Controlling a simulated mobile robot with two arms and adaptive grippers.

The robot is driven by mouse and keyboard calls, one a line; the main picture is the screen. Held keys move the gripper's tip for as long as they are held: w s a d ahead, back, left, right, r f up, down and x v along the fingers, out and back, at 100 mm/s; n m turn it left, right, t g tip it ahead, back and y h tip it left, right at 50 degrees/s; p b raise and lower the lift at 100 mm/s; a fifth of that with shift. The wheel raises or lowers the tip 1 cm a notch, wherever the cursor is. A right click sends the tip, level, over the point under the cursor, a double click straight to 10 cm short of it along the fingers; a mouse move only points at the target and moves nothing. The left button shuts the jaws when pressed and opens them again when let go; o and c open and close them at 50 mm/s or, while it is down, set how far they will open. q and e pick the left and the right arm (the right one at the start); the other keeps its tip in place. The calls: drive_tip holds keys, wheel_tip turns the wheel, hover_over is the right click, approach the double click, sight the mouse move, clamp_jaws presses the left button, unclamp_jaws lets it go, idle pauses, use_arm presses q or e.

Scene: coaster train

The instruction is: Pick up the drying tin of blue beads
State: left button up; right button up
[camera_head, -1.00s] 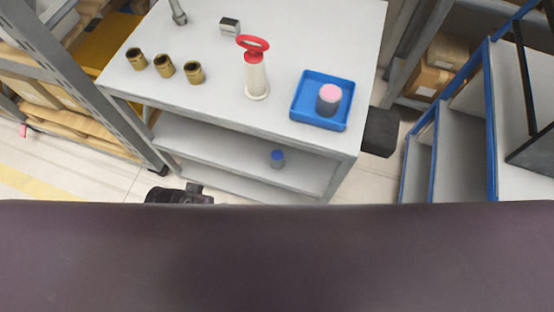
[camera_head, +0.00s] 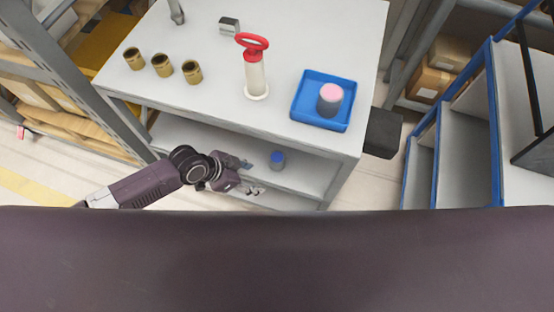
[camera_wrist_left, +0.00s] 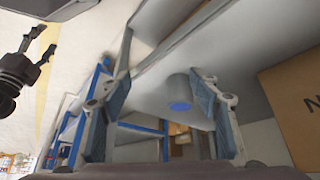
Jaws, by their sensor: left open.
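The tin of blue beads (camera_head: 277,160) is a small grey cylinder with a blue top. It stands on the lower shelf of the grey bench, under the worktop. It also shows in the left wrist view (camera_wrist_left: 179,90), between my fingers in the picture and beyond their tips. My left gripper (camera_head: 252,178) is open and empty, just left of the tin at the shelf's front, apart from it. Its two fingers (camera_wrist_left: 162,92) are spread in the wrist view. My right gripper (camera_wrist_left: 46,42) seems to be the dark one at that view's left edge, fingers apart; the head view does not show it.
On the worktop (camera_head: 300,45) stand several brass cups (camera_head: 162,65), a red-handled white pump (camera_head: 255,75) and a blue tray (camera_head: 312,117) holding a pink-topped tin (camera_head: 330,98). The worktop overhangs the shelf (camera_head: 215,148).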

sight(276, 157)
use_arm(q)
drive_tip(key=w+a+f, duration=0.1)
drive_tip(key=w+a, duration=0.1)
drive_tip(key=a, duration=0.1)
drive_tip(key=w+d, duration=0.1)
drive_tip(key=d, duration=0.1)
drive_tip(key=w+d, duration=0.1)
drive_tip(key=d, duration=0.1)
drive_tip(key=w+d+p, duration=0.1)
drive_tip(key=d, duration=0.1)
drive_tip(key=shift+w+f, duration=0.15)
drive_tip(key=shift+f, duration=0.05)
drive_tip(key=d, duration=0.1)
drive_tip(key=w+d, duration=0.1)
drive_tip(key=d, duration=0.1)
drive_tip(key=w+d, duration=0.1)
drive_tip(key=shift+w+d+f, duration=0.1)
drive_tip(key=shift+d+f, duration=0.05)
drive_tip(key=shift+f, duration=0.05)
drive_tip(key=shift+d+f+p, duration=0.1)
drive_tip(key=shift+f+p, duration=0.2)
drive_tip(key=shift+f, duration=0.05)
drive_tip(key=shift+c, duration=0.6)
drive_tip(key=c, duration=1.2)
